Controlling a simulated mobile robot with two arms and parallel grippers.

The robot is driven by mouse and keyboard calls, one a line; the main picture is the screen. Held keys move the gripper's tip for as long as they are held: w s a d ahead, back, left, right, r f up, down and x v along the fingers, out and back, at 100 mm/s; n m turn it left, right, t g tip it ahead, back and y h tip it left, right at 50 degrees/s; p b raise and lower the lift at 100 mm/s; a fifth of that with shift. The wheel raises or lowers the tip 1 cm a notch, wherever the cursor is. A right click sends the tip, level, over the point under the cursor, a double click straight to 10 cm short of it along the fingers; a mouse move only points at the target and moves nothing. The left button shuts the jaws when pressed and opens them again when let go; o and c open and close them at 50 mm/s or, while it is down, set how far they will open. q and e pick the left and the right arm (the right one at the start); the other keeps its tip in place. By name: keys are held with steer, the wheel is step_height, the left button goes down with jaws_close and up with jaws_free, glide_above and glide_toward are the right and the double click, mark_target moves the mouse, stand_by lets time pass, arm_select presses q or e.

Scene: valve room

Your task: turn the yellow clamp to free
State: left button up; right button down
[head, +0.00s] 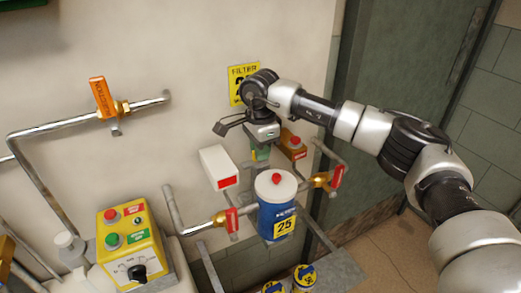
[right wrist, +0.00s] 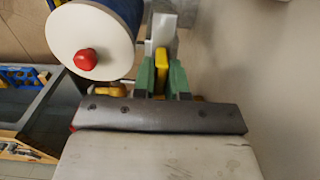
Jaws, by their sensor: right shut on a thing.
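The yellow clamp (right wrist: 161,60) shows in the right wrist view between the two green fingers of my right gripper (right wrist: 162,76), which is shut on it. In the head view my right gripper (head: 260,153) is at the wall, just behind the filter canister (head: 270,222); the clamp cannot be made out there. The canister is blue with a white lid, a red knob and a yellow 25 label. Its lid (right wrist: 88,28) shows at upper left in the right wrist view, beside the clamp. My left gripper is not in view.
Pipes with red-handled valves (head: 232,220) and (head: 337,177) flank the canister. A white box (head: 218,167) and an orange box (head: 292,144) sit close to my gripper. A yellow control box (head: 130,242) stands at lower left. Cans (head: 303,276) are below.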

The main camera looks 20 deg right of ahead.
steer(key=shift+r, duration=0.1)
steer(key=c, duration=1.2)
jaws_free()
steer(key=shift+o, duration=0.2)
step_height(320, 180, up, 11)
steer(key=shift+b, duration=0.3)
steer(key=shift+f, duration=0.25)
